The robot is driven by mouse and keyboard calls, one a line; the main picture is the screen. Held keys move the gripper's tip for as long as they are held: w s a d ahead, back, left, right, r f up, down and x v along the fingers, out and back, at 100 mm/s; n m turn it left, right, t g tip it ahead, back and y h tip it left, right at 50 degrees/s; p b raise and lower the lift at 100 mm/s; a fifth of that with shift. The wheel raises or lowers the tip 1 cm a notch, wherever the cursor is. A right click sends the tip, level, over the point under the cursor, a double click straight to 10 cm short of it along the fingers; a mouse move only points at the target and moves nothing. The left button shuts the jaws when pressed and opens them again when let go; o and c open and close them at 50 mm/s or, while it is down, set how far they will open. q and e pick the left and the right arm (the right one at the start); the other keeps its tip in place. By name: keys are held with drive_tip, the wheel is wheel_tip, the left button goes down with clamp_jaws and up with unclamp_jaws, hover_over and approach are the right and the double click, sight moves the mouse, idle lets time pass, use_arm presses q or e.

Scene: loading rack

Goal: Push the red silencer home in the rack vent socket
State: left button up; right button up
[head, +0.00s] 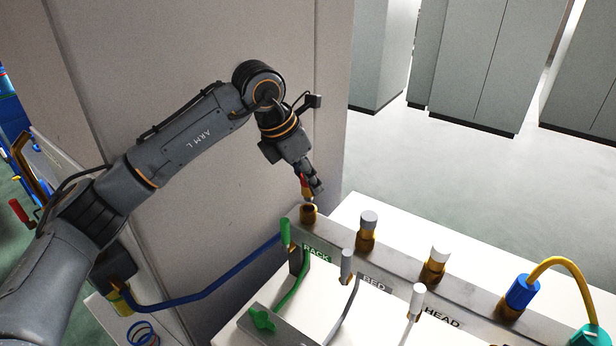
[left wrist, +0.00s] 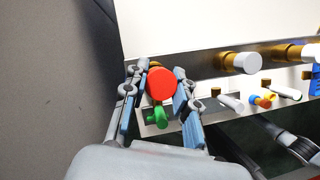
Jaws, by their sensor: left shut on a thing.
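The red silencer (head: 305,186) is a small red cap with a brass lower end. My left gripper (head: 312,187) is shut on it and holds it pointing down. The rack vent socket (head: 309,214) is a brass fitting at the left end of the grey manifold bar, beside the RACK label. The silencer's lower end is just above the socket mouth; whether they touch I cannot tell. In the left wrist view the silencer's round red top (left wrist: 160,84) sits between the two fingers and hides the socket.
A tall grey panel (head: 210,150) rises behind my left arm.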

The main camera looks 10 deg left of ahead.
sight(308, 193)
use_arm(q)
drive_tip(key=shift+f+b, duration=1.55)
drive_tip(key=shift+f, duration=0.4)
drive_tip(key=o, duration=1.1)
drive_tip(key=shift+r, duration=0.1)
drive_tip(key=v, duration=1.2)
